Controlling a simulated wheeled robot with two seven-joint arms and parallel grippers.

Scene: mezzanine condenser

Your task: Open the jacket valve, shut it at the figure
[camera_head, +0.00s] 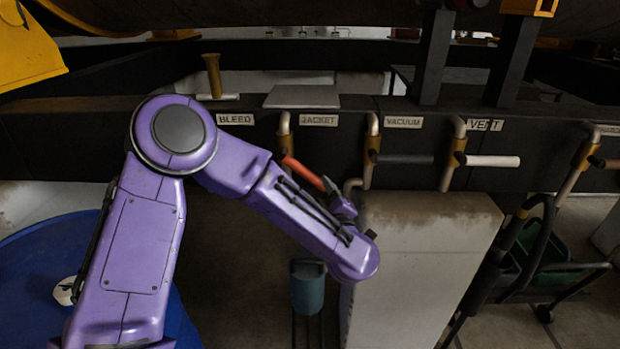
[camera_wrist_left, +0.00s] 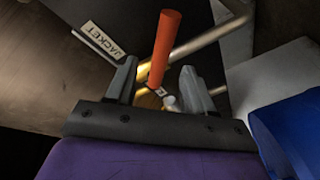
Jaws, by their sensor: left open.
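The jacket valve's orange-red lever (camera_head: 301,172) slants down to the right from its brass body, below the JACKET label (camera_head: 319,120). In the left wrist view the lever (camera_wrist_left: 164,48) and the JACKET label (camera_wrist_left: 101,40) also show. My left gripper (camera_wrist_left: 158,68) is open, with one finger on each side of the lever and a gap showing on both sides. In the head view my purple left arm (camera_head: 310,222) partly hides the gripper and the lever's lower end. I see no readable figure or gauge. My right gripper is not in view.
Other valves under the VACUUM (camera_head: 403,122) and VENT (camera_head: 484,125) labels have dark and white levers to the right. A pale block (camera_head: 425,260) stands below them. A blue drum (camera_head: 35,265) is at lower left, and a teal container (camera_head: 308,287) is below my forearm.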

